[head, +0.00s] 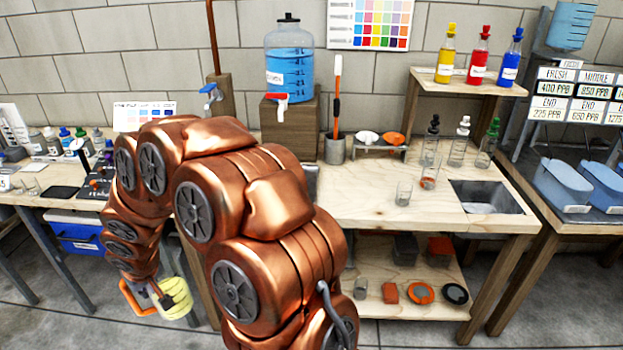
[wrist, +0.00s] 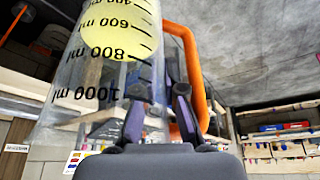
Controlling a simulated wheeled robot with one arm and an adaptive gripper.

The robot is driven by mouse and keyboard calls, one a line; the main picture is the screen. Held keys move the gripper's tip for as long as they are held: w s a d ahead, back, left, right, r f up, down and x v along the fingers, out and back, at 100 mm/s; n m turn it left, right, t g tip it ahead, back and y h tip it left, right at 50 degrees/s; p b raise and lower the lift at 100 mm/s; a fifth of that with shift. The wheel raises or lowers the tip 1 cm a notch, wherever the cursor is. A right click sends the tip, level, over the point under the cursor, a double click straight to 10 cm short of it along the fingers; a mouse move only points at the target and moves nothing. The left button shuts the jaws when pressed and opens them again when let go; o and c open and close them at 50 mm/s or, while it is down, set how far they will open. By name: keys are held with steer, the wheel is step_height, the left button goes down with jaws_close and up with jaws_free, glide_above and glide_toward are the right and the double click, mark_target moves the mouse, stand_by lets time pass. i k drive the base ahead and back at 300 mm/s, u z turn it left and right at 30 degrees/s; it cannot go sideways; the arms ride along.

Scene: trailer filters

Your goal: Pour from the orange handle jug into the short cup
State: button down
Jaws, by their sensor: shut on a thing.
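The jug is clear with an orange handle (head: 133,298) and yellow contents (head: 176,298). It hangs at the lower left of the head view, in front of the bench and below its top. In the wrist view the clear jug wall (wrist: 75,110) has ml marks that appear upside down, and the orange handle (wrist: 190,75) is behind the fingers. A small clear cup (head: 403,193), probably the short cup, stands upright and apart on the bench.
A sink (head: 487,198) is at the right. The bench's front (head: 360,208) is clear. A blue water dispenser (head: 290,75) stands at the back.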

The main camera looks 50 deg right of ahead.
mark_target(404, 194)
steer(key=u, duration=1.75)
steer(key=i, duration=0.9)
steer(key=z, duration=3.8)
